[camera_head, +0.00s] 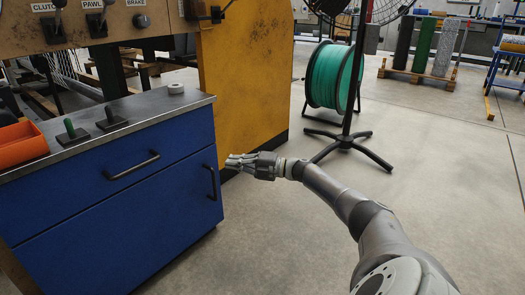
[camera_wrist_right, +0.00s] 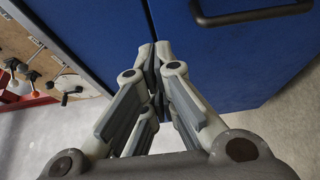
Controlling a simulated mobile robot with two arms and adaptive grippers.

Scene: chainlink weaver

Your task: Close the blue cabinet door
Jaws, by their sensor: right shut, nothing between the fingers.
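The blue cabinet door (camera_head: 130,235) is the lower front panel of the workbench cabinet, with a black vertical handle (camera_head: 211,182) near its right edge. It looks about flush with the drawer front above; I cannot tell whether a small gap remains. In the right wrist view the blue door (camera_wrist_right: 235,60) fills the upper right, with its handle (camera_wrist_right: 250,14) at the top and a dark seam beside it. My right gripper (camera_head: 231,162) is shut and empty, by the door's right edge; its fingertips (camera_wrist_right: 154,55) overlap the seam in view. Contact is unclear. My left gripper is out of view.
A blue drawer (camera_head: 100,170) sits above the door under a grey worktop (camera_head: 150,108) with an orange bin (camera_head: 22,145). A yellow machine panel (camera_head: 240,80) stands behind. A green reel (camera_head: 330,78) and black stand (camera_head: 345,140) are beyond.

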